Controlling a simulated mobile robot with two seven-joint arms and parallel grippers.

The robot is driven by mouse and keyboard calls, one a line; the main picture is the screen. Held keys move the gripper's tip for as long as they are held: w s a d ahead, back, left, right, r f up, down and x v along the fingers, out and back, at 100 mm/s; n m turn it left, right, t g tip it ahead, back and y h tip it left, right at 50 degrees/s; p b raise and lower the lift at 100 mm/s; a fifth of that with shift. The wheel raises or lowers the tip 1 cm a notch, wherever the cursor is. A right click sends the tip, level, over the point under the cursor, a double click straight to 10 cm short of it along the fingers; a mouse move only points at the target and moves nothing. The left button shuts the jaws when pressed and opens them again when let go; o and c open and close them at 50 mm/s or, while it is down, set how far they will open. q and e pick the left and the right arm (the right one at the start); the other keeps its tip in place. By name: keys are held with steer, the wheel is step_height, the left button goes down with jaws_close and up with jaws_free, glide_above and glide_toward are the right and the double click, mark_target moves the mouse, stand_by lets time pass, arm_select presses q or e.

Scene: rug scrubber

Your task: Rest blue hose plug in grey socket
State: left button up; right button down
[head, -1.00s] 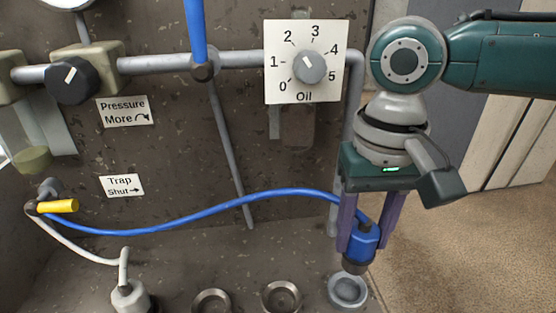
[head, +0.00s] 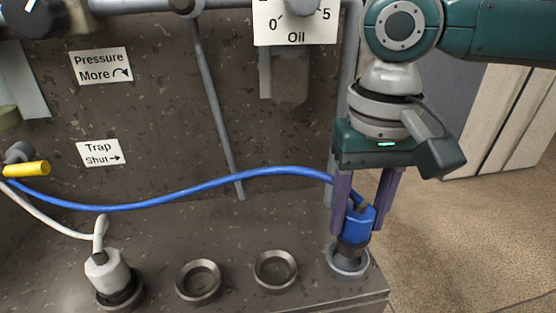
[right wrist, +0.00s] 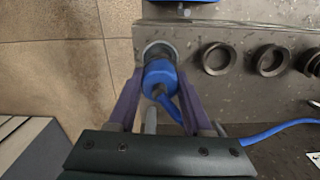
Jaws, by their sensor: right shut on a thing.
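The blue hose plug (head: 358,222) is upright between the purple fingers of my right gripper (head: 361,212), which is shut on it. Its dark lower end is at the grey socket (head: 347,262) at the right end of the ledge. The end appears to be inside the rim, but how deep it sits is hidden. The right wrist view shows the plug (right wrist: 158,77) overlapping the grey socket (right wrist: 157,46) between the fingers (right wrist: 157,88). The blue hose (head: 190,190) runs left from the plug. My left gripper is not in view.
Two empty dark sockets (head: 199,281) and (head: 275,270) are left of the grey one. A white plug (head: 106,270) stands in another socket at far left. A yellow-handled valve (head: 27,168) is on the panel. The ledge ends just right of the grey socket.

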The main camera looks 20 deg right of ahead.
steer(key=shift+f+p, duration=0.35)
stand_by(0.4)
steer(key=shift+f, duration=0.1)
stand_by(0.3)
steer(key=shift+f, duration=0.4)
steer(key=shift+f+b, duration=0.45)
steer(key=shift+f, duration=0.25)
steer(key=shift+c, duration=1.2)
jaws_free()
